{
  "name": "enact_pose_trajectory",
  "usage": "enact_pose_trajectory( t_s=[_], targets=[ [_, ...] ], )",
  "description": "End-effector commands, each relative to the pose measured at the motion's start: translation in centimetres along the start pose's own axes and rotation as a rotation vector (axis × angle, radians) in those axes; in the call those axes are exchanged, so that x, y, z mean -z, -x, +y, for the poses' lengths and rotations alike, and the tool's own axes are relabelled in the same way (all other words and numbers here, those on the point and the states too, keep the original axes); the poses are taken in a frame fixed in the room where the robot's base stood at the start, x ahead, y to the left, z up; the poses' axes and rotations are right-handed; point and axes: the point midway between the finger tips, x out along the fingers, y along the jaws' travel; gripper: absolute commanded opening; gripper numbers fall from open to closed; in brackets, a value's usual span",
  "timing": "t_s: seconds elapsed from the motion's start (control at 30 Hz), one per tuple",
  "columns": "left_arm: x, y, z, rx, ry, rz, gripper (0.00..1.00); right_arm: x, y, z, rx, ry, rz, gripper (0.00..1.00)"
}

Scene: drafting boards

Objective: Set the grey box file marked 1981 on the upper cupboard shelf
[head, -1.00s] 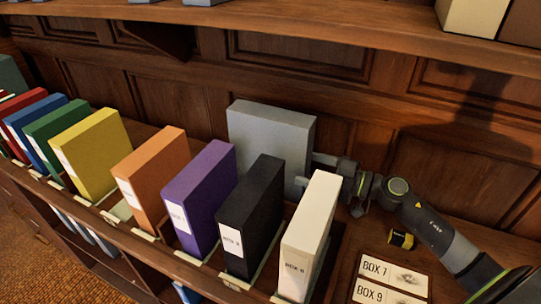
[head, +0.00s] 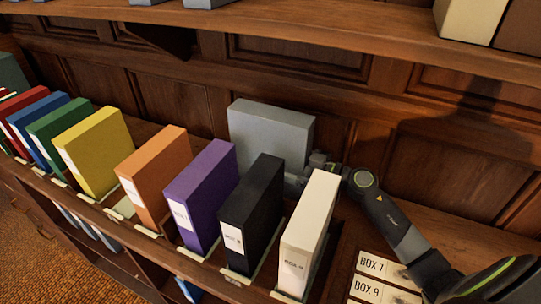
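A large grey box file (head: 270,128) stands at the back of the counter, behind the purple and black files. No marking shows on its visible faces, so I cannot read 1981. My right gripper (head: 308,172) is at the right side of the grey box file, close against it. Its fingertips are partly hidden behind the white file and the box, so I cannot tell whether it is open or shut. My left gripper is not in view. A wooden shelf (head: 330,30) runs across the top of the head view.
A row of upright files stands in front: yellow (head: 95,150), orange (head: 155,175), purple (head: 203,195), black (head: 252,215) and white (head: 310,225). Label cards (head: 375,275) lie at the lower right. A cream box (head: 468,18) stands on the shelf's right.

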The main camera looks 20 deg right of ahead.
Motion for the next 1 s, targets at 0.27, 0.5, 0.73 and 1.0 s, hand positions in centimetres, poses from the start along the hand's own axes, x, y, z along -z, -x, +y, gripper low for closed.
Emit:
enact_pose_trajectory(
  t_s=[0.27, 0.5, 0.73, 1.0],
  targets=[
    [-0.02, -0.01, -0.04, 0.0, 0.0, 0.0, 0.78, 0.01, 0.04, 0.0, 0.0, 0.0, 0.0, 0.48],
    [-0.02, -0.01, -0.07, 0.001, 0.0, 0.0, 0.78, 0.01, 0.05, 0.01, 0.0, 0.001, 0.0, 0.17],
    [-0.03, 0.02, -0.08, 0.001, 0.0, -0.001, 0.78, 0.28, -0.02, -0.02, 0.001, 0.002, 0.005, 0.0],
    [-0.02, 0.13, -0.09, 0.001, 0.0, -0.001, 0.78, 0.83, -0.02, 0.0, 0.001, 0.005, 0.005, 0.0]
  ],
)
